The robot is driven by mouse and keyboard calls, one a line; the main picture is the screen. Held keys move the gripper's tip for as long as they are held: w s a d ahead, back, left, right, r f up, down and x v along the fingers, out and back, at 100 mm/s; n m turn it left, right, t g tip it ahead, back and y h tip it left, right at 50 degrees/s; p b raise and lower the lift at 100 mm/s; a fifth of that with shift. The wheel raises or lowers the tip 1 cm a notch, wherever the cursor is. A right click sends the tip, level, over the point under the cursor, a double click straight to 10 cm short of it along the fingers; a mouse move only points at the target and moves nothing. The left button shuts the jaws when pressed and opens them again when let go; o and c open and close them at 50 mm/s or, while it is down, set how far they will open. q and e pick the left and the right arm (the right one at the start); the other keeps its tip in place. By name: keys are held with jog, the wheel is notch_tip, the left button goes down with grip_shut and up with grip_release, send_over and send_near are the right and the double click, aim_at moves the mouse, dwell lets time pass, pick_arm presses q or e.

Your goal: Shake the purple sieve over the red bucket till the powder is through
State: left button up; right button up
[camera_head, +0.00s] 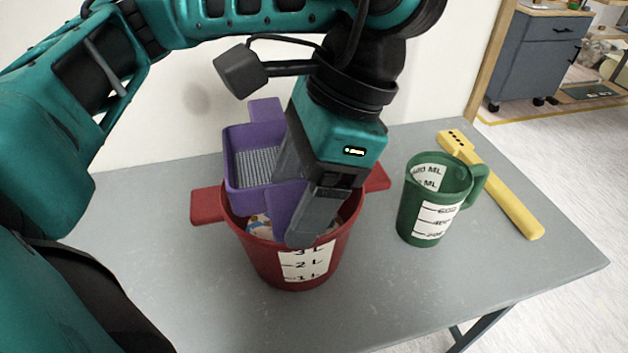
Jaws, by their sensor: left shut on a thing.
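The purple sieve (240,188) is a square box with a grey mesh floor and a tab at its back. It is over the left part of the red bucket (275,262), at about rim height. My left gripper (312,222) points down over the bucket and is shut on the sieve's handle at its front right. The gripper hides part of the sieve and of the bucket's opening. Something pale and brownish shows inside the bucket below the sieve. I see no clear powder on the visible mesh. My right gripper is not in view.
A green measuring jug (415,205) stands on the grey table (400,305) right of the bucket. A yellow bar-shaped tool (503,200) lies beyond it near the table's right edge. A white wall is behind. The table's front right is clear.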

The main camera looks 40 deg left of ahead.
pick_arm(q)
jog(key=shift+w+d, duration=0.35)
jog(key=shift+w, duration=0.45)
notch_tip(320, 180, up, 5)
jog(key=p, duration=0.5)
jog(key=shift+r, duration=0.1)
dwell(0.6)
